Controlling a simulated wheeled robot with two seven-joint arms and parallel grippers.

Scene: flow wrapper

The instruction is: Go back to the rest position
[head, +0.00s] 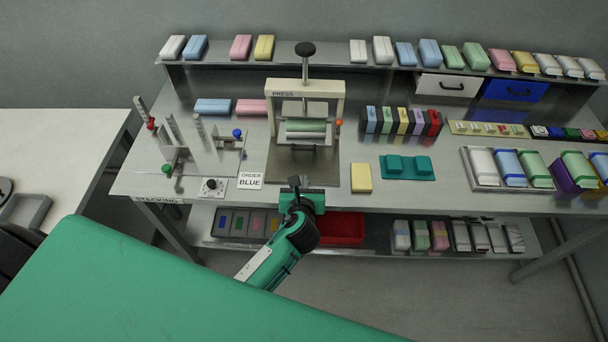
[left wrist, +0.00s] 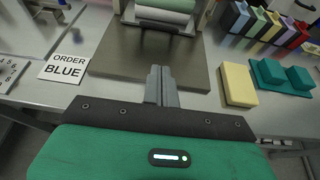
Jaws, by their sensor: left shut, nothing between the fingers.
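My left gripper (head: 294,184) is at the front edge of the workbench, in front of the press (head: 305,110). In the left wrist view its two fingers (left wrist: 161,72) are together with nothing between them, above the press's base plate (left wrist: 120,50). A green roll-shaped piece (head: 306,128) sits in the press. My right gripper does not show in either view.
A white card reading "ORDER BLUE" (head: 250,180) lies left of my gripper. A yellow block (head: 361,178) and a teal holder (head: 408,167) lie to its right. A stacking fixture (head: 205,150) stands at the left. A red bin (head: 343,229) is on the lower shelf.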

